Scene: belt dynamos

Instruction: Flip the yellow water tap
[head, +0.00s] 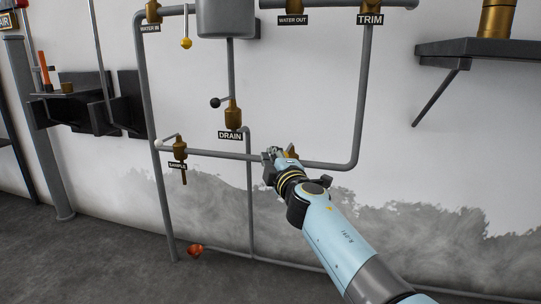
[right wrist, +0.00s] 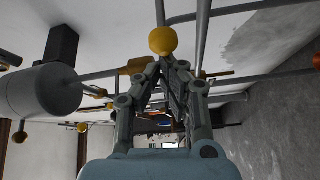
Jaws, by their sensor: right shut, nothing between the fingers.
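My right gripper (head: 272,155) is at the lower horizontal pipe, beside a brass valve (head: 291,153) that my arm partly covers. Its fingers are shut and empty. In the right wrist view a yellow ball (right wrist: 162,41) shows large, just beyond the fingertips (right wrist: 168,62). I cannot tell whether they touch. A smaller yellow ball (right wrist: 82,127) shows farther off at the left. My left gripper is not in view.
A grey tank (head: 226,18) hangs above the DRAIN valve (head: 233,114), which has a black ball lever (head: 215,102). The SAMPLE valve (head: 180,148) is to the left. A dark shelf (head: 480,50) juts out at upper right. A red-orange object (head: 196,250) is near the floor.

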